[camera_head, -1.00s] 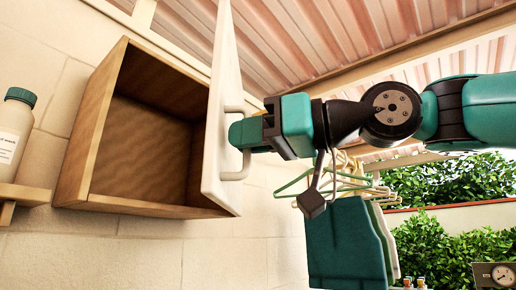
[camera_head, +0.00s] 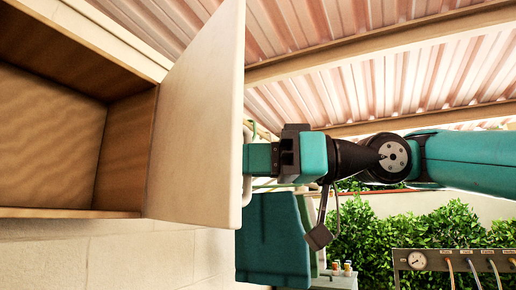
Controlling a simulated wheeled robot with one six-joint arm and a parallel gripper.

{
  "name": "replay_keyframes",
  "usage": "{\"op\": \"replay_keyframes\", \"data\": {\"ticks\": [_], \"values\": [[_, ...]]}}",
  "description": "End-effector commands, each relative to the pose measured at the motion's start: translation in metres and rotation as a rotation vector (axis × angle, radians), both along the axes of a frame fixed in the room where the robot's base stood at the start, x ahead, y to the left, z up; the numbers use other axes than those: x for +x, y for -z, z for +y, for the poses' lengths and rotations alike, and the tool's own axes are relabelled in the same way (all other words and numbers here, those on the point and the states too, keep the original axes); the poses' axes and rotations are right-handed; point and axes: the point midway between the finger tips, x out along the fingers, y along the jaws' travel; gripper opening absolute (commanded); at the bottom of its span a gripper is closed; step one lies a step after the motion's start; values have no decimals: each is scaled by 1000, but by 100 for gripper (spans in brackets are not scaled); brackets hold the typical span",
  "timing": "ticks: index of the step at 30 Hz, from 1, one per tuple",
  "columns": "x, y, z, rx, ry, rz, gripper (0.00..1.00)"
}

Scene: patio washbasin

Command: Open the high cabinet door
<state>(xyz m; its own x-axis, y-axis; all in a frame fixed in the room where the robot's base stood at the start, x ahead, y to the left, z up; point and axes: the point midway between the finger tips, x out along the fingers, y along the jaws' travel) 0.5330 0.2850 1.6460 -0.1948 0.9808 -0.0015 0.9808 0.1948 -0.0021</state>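The high cabinet (camera_head: 128,140) is a wooden box on the wall at the left, empty as far as it shows. Its pale door (camera_head: 200,115) is hinged on the right side and stands wide open, its inner face toward me. The white handle (camera_head: 247,165) is on the outer face and mostly hidden behind the door's edge. My gripper (camera_head: 260,158) reaches in from the right to the handle. Its fingertips are partly hidden by the door, so I cannot see whether they close around the handle.
A dark green garment (camera_head: 272,240) hangs below my gripper. A corrugated roof (camera_head: 350,40) with beams is above. A hedge (camera_head: 420,240) and a panel with a gauge (camera_head: 417,260) are at the right.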

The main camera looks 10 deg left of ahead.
Motion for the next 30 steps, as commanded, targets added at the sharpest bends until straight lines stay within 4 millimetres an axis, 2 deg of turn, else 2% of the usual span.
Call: {"op": "replay_keyframes", "data": {"ticks": [11, 12, 14, 25, 30], "values": [[2, -2, 1, 7, 3, 6, 0], [2, -2, 1, 6, 3, 6, 22], [2, -2, 1, 5, 2, 5, 36], [1, -1, -2, 4, -1, 2, 37], [0, 0, -13, 3, -10, 1, 37]]}}
